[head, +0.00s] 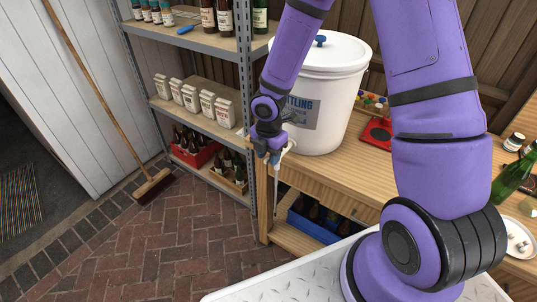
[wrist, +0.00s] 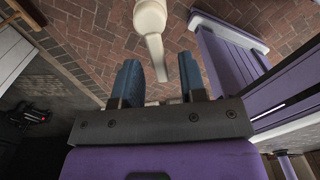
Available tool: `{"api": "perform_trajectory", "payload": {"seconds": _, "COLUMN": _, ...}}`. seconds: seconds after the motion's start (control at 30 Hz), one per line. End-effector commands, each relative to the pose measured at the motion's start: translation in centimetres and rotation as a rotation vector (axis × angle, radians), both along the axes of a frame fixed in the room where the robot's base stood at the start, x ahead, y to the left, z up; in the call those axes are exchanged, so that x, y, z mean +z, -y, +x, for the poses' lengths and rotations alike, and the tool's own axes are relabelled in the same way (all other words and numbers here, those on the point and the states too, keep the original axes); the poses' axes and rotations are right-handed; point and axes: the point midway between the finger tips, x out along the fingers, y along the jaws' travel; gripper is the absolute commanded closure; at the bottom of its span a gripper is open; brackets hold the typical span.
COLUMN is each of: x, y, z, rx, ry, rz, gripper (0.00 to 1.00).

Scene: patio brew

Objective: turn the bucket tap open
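The white bucket (head: 325,95) with a lid and a blue knob stands on the wooden bench, with a grey label on its side. Its cream tap (head: 291,146) is at the bucket's lower left, partly hidden by my gripper (head: 272,157). A thin pale tube hangs below the tap over the bench edge. In the wrist view the tap (wrist: 150,18) shows at the top, its narrow tapering part pointing between my gripper's (wrist: 158,75) two blue-grey fingers. Gaps show on both sides of that part, so the fingers are open and not closed on it.
A metal shelf (head: 246,95) with bottles and cartons stands just left of the bucket. A red scale-like device (head: 377,133) sits on the bench (head: 350,178) to the right. A blue crate (head: 318,228) of bottles is below. A broom (head: 152,187) leans left; the brick floor is clear.

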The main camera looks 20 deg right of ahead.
Motion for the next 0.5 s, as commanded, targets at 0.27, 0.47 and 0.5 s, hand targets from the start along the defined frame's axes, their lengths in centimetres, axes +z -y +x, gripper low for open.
{"api": "perform_trajectory", "payload": {"seconds": 0.27, "x": 0.7, "y": 0.0, "z": 0.0, "rx": -0.002, "ry": 0.001, "rz": 0.001, "gripper": 0.62}}
{"api": "perform_trajectory", "payload": {"seconds": 0.47, "x": 3.5, "y": 0.1, "z": 0.1, "rx": -0.003, "ry": 0.004, "rz": 0.0, "gripper": 0.62}}
{"api": "perform_trajectory", "payload": {"seconds": 0.5, "x": 4.2, "y": 0.1, "z": 0.1, "rx": -0.004, "ry": 0.004, "rz": 0.0, "gripper": 0.62}}
